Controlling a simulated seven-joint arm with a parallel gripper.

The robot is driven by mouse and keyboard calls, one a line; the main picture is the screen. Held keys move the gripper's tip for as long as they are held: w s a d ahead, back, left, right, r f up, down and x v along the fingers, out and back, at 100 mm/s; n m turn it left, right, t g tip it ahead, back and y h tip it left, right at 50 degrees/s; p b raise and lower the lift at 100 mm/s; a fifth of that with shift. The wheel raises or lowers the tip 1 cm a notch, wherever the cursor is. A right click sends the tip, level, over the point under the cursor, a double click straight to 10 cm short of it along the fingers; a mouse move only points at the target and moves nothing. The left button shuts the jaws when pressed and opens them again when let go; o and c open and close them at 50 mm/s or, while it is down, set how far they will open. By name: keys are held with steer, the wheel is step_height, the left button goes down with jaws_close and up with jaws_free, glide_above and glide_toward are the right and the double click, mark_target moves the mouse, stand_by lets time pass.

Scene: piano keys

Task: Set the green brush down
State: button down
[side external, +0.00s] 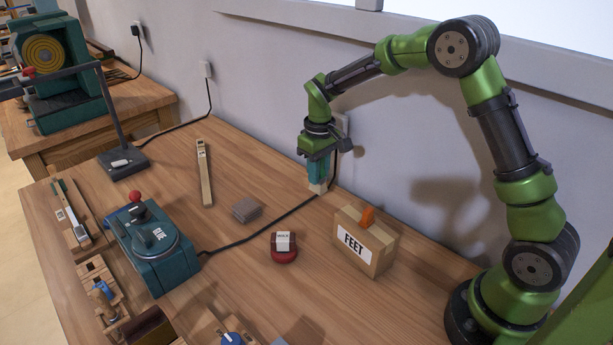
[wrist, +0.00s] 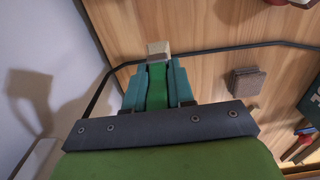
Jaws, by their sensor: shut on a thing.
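My gripper (side external: 318,172) hangs pointing down over the back of the workbench, close to the wall. Its teal fingers are shut on the green brush, whose handle (wrist: 157,88) shows between them in the wrist view. The brush's pale bristle end (wrist: 158,49) sticks out past the fingertips. In the side view the pale end (side external: 318,188) points down at the bench top near the black cable. I cannot tell whether it touches the wood. Most of the handle is hidden by my fingers in the side view.
A red-based item (side external: 284,248), a grey stack (side external: 246,209) and a long wooden piece (side external: 205,172) lie on the bench. A teal machine (side external: 155,246) stands left. Bare wood lies left of my gripper.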

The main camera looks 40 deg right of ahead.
steer(key=w, duration=0.6)
steer(key=w+f, duration=0.1)
steer(key=w, duration=0.2)
steer(key=shift+w+d, duration=0.4)
steer(key=shift+f, duration=1.7)
steer(key=c, duration=1)
jaws_free()
steer(key=shift+f, duration=0.15)
steer(key=shift+o, duration=0.2)
